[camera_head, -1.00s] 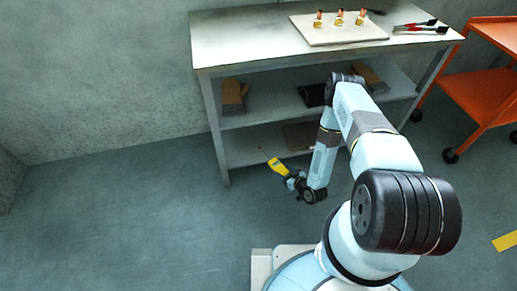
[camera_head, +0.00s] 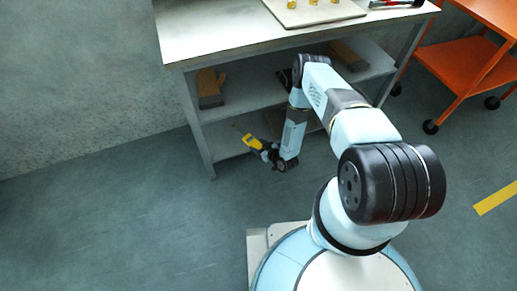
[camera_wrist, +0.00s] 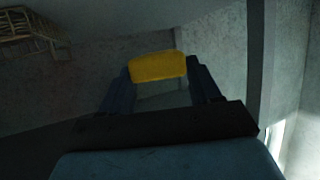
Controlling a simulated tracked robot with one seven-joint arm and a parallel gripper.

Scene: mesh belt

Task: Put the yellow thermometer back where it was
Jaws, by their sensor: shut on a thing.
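The yellow thermometer (camera_head: 251,141) is held in my gripper (camera_head: 264,151), in front of the workbench's lower left part in the head view. Its thin probe points up and to the left. In the wrist view the yellow thermometer (camera_wrist: 158,67) sits between the two dark fingers of my gripper (camera_wrist: 160,80), which are shut on it. The thermometer is clear of the floor as far as I can see. Its exact distance from the shelves is hard to tell.
The grey workbench (camera_head: 215,35) has a middle shelf (camera_head: 245,97) with brown blocks (camera_head: 209,88) on it and a lower shelf (camera_head: 226,145). A board (camera_head: 290,17) with brass parts lies on top. An orange cart (camera_head: 462,65) stands at right. The floor at left is clear.

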